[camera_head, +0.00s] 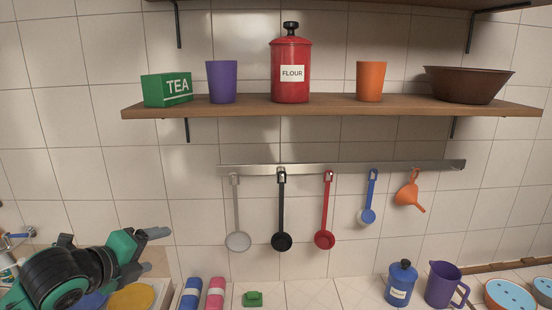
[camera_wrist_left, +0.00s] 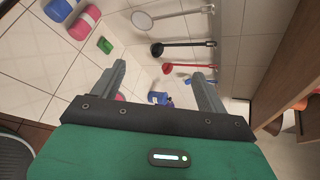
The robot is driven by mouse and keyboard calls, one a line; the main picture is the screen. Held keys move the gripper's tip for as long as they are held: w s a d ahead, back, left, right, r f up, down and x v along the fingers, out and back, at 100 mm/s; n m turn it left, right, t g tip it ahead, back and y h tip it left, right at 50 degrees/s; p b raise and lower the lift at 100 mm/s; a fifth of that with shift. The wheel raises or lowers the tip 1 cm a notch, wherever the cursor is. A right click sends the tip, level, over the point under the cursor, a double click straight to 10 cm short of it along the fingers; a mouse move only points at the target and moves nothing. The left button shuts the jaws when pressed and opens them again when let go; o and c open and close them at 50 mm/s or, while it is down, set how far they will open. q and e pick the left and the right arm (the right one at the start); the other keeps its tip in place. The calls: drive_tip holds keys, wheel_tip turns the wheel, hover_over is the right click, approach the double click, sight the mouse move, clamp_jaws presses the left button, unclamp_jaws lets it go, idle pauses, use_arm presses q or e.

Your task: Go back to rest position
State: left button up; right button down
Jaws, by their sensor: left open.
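My left gripper (camera_head: 150,250) comes in at the lower left of the head view, above the counter's left end. In the left wrist view its two grey fingers (camera_wrist_left: 160,84) stand wide apart with nothing between them. The fingers are open and empty, and they point toward the tiled wall and counter. My right gripper shows in neither view.
A shelf (camera_head: 330,104) holds a green tea box (camera_head: 167,90), cups, a red flour canister (camera_head: 291,72) and a brown bowl (camera_head: 468,84). Utensils hang from a rail (camera_head: 340,167). On the counter are rolls (camera_head: 215,294), a green object (camera_head: 253,299), and a purple jug (camera_head: 443,285).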

use_arm(q)
drive_tip(key=s+d+f+n+g+y, duration=0.1)
drive_tip(key=s+d+f+n+g, duration=0.1)
drive_tip(key=s+f+n, duration=0.6)
drive_tip(key=s+d+f+n+g+y, duration=0.1)
drive_tip(key=s+f+n+g, duration=0.2)
drive_tip(key=f, duration=1)
drive_tip(key=s+f+n+g+y, duration=0.1)
drive_tip(key=s+f+n+g, duration=0.1)
drive_tip(key=s+f+n, duration=0.6)
drive_tip(key=s+f+n+g+y, duration=0.15)
drive_tip(key=s+f+n, duration=0.35)
drive_tip(key=s, duration=0.6)
wheel_tip(320, 180, down, 32)
drive_tip(key=g+b, duration=0.2)
drive_tip(key=b, duration=0.2)
drive_tip(key=s+a+f+b, duration=0.1)
drive_tip(key=s+f, duration=0.8)
drive_tip(key=f, duration=0.3)
drive_tip(key=s+a+f+b, duration=0.2)
drive_tip(key=s+f, duration=0.8)
drive_tip(key=f, duration=0.3)
drive_tip(key=shift+s+a+g, duration=0.2)
drive_tip(key=shift+a+g, duration=0.1)
drive_tip(key=shift+g, duration=0.15)
